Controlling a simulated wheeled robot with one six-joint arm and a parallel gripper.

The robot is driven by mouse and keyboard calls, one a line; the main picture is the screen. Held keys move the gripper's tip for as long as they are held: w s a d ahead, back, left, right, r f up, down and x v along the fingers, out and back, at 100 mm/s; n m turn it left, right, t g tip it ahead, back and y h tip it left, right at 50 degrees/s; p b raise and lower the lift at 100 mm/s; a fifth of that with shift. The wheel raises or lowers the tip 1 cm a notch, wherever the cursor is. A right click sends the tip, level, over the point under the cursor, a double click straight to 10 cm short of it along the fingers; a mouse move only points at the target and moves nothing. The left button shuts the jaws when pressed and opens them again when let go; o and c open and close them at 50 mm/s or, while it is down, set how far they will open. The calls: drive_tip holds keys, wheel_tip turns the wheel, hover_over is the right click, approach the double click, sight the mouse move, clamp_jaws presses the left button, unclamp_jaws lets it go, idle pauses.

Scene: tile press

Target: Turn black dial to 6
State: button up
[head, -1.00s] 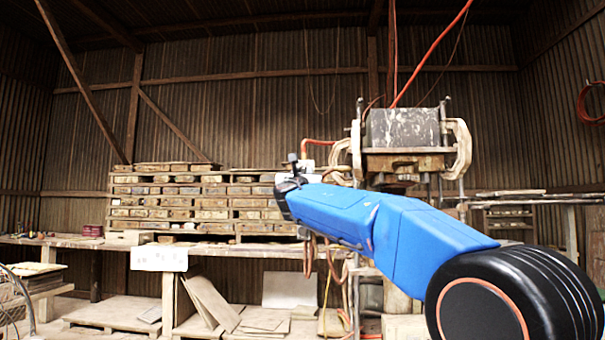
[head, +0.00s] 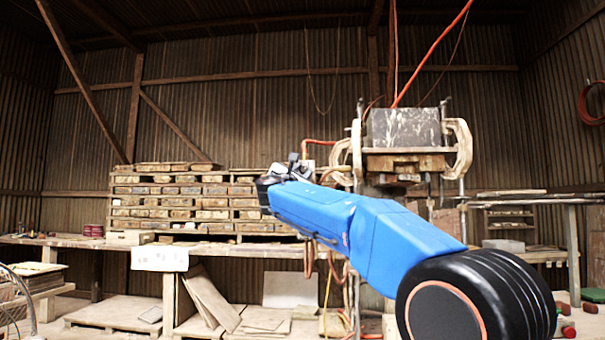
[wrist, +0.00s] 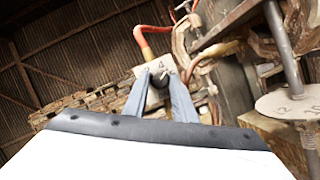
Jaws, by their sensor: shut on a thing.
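The black dial (wrist: 158,80) shows in the wrist view as a dark knob between my fingertips, in front of a small pale plate (wrist: 142,69). A digit that looks like 4 shows on the plate just above the dial. My gripper (wrist: 158,76) has its two blue-grey fingers shut on the dial. The fingers cover much of the dial and the plate, so the dial's pointer and the other marks cannot be read. In the head view my arm's end hides the dial.
A round pale plate (wrist: 289,103) with numbers, 12 among them, surrounds a metal rod at the right in the wrist view. The press (head: 403,128) stands right of my arm's end in the head view.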

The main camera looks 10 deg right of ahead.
drive_tip(key=m+g, duration=0.1)
drive_tip(key=m, duration=0.3)
drive_tip(key=m+g+h, duration=0.1)
drive_tip(key=m+g, duration=0.1)
drive_tip(key=m, duration=0.2)
drive_tip(key=shift+a+r+h, duration=0.15)
drive_tip(key=shift+a+h, duration=0.05)
drive_tip(key=shift+h, duration=0.1)
drive_tip(key=o, duration=1)
drive_tip(key=shift+o, duration=0.2)
drive_tip(key=v, duration=1.7)
drive_tip(key=shift+a, duration=0.2)
